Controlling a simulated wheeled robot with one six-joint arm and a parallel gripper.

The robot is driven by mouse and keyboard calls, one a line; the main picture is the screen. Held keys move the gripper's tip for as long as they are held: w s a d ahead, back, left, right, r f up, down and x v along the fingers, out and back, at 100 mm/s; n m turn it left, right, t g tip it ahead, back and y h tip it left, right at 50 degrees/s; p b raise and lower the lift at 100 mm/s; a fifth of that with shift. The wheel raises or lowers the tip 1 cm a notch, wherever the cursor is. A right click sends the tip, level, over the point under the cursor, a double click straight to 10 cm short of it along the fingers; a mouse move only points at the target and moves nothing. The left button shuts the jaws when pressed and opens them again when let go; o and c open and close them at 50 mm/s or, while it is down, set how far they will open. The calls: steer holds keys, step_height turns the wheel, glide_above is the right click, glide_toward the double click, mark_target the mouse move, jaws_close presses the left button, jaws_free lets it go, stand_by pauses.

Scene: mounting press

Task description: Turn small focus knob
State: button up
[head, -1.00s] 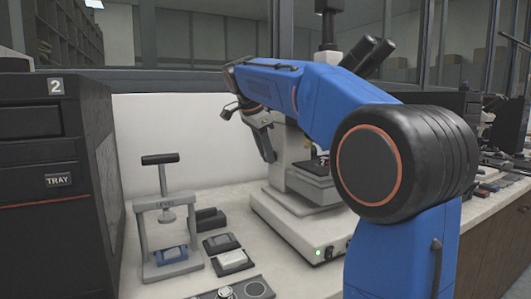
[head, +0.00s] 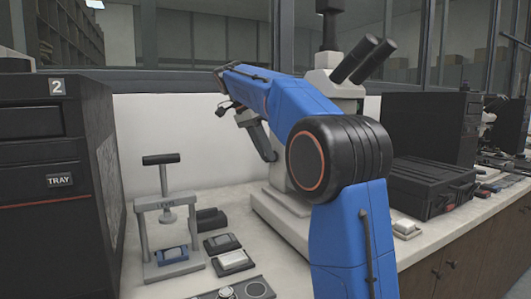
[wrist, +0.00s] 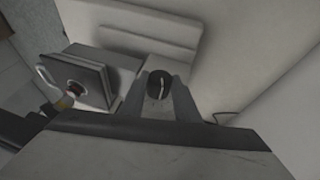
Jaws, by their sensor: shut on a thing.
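The microscope (head: 333,85) stands on the bench behind my arm, which hides much of its body and stage. In the wrist view, a dark round focus knob (wrist: 160,82) with a pale line across its face sits between my two fingertips. My gripper (wrist: 161,92) is shut on this knob at the side of the microscope. In the head view my gripper (head: 265,147) points down beside the microscope column, and the knob is hidden there. The stage (wrist: 85,82) with a small red-topped piece shows left of the fingers in the wrist view.
A small press (head: 165,215) stands on the bench at left, beside small blocks on dark pads (head: 222,243). A dark cabinet (head: 50,180) fills the left side. A black case (head: 432,185) and a small pale item (head: 405,228) lie at right. Windows line the back.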

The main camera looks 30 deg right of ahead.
stand_by(0.3)
steer(key=o, duration=1)
steer(key=shift+o, duration=0.2)
steer(key=shift+s, duration=0.1)
